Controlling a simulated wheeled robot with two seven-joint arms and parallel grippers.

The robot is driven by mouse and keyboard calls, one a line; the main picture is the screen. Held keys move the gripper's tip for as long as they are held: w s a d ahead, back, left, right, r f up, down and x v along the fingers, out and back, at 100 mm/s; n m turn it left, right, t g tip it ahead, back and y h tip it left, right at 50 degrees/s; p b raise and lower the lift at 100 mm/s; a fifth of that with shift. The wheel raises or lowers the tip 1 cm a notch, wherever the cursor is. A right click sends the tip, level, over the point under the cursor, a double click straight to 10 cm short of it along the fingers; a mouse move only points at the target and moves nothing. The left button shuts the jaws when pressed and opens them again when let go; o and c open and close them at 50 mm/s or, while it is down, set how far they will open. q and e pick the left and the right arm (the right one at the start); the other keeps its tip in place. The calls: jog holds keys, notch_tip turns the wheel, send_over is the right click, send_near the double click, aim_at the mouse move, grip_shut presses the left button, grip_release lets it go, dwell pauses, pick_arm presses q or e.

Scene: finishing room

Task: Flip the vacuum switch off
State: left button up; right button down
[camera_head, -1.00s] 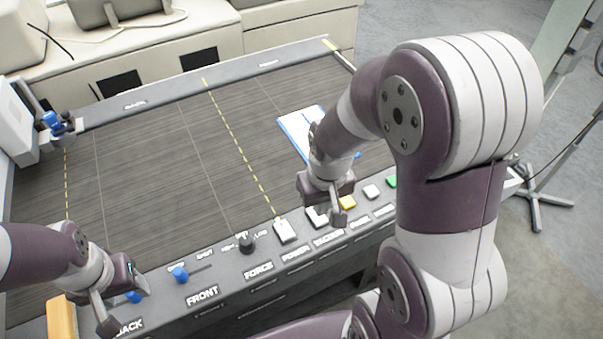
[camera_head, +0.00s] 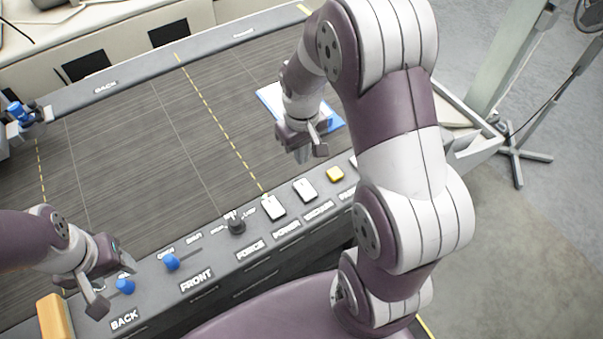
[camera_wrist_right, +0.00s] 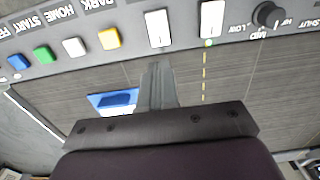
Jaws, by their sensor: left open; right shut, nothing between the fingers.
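The vacuum switch (camera_head: 305,190) is a white rocker on the grey front panel, above the VACUUM label. It also shows in the right wrist view (camera_wrist_right: 158,28). A like white power switch (camera_head: 273,207) sits to its left, with a small green light near it in the wrist view. I cannot tell which way the vacuum rocker is tilted. My right gripper (camera_head: 309,152) is shut and empty above the dark bed, behind the switch and apart from it. In the wrist view its fingers (camera_wrist_right: 157,88) point towards the panel. My left gripper (camera_head: 108,284) is open beside the blue BACK knob.
A yellow button (camera_head: 335,174) sits right of the vacuum switch; white, green and blue buttons follow in the wrist view. A black dial (camera_head: 236,223) and blue knobs (camera_head: 171,262) lie left. A blue-edged white item (camera_head: 270,98) lies on the bed behind my right gripper.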

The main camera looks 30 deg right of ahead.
aim_at(302, 185)
notch_tip(302, 185, down, 8)
jog(key=shift+p, duration=0.65)
jog(key=shift+s+f, duration=0.1)
jog(key=shift+f, duration=0.6)
jog(key=shift+f, duration=0.15)
jog(key=shift+s+r+p, duration=0.3)
jog(key=shift+s+p, duration=0.35)
jog(key=shift+s, duration=0.05)
